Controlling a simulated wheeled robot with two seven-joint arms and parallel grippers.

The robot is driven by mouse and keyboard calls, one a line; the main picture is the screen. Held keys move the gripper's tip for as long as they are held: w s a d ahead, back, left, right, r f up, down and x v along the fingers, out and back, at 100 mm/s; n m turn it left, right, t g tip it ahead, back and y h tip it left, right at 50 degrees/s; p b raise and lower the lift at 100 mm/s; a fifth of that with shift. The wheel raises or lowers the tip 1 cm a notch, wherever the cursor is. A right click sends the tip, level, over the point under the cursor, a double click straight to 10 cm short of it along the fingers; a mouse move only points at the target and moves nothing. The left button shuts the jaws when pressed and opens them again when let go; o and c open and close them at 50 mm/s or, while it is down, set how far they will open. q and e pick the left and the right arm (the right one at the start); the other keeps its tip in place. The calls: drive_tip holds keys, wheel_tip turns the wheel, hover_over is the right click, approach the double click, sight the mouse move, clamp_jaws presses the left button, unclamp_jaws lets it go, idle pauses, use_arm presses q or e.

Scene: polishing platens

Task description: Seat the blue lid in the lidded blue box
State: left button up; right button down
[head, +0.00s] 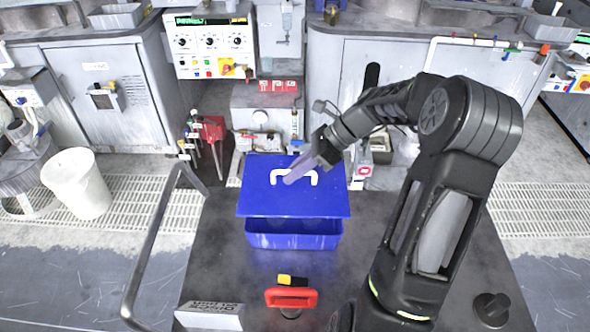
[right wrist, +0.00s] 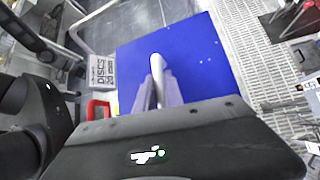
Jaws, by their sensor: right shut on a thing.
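The blue lid (head: 262,198) is a flat blue panel with a white handle (head: 311,177) on top. My right gripper (head: 290,179) is shut on that handle. The lid is over the blue box (head: 290,241), with a dark gap between the lid's front edge and the box, so it looks raised off the rim. The box stands on the dark cart top, and its inside is mostly hidden by the lid. In the right wrist view the lid (right wrist: 205,60) fills the middle, with the fingers (right wrist: 157,90) around the handle. My left gripper is not in view.
A red-handled item (head: 291,298) with a yellow and black block (head: 292,281) lies in front of the box. A labelled grey block (head: 208,316) is at the cart's front left. A metal rail (head: 150,250) runs along the left. Machines stand behind.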

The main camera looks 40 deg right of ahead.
sight(302, 182)
drive_tip(key=shift+s+d, duration=0.1)
drive_tip(key=shift+s, duration=0.05)
drive_tip(key=shift+r+p, duration=0.1)
drive_tip(key=shift+p, duration=0.3)
drive_tip(key=shift+f+b, duration=0.5)
drive_tip(key=shift+f, duration=0.3)
drive_tip(key=shift+f+b, duration=1.1)
drive_tip(key=shift+f, duration=1.05)
drive_tip(key=shift+p, duration=0.75)
drive_tip(key=shift+f+b, duration=0.55)
drive_tip(key=shift+f, duration=0.5)
drive_tip(key=c, duration=1.4)
unclamp_jaws()
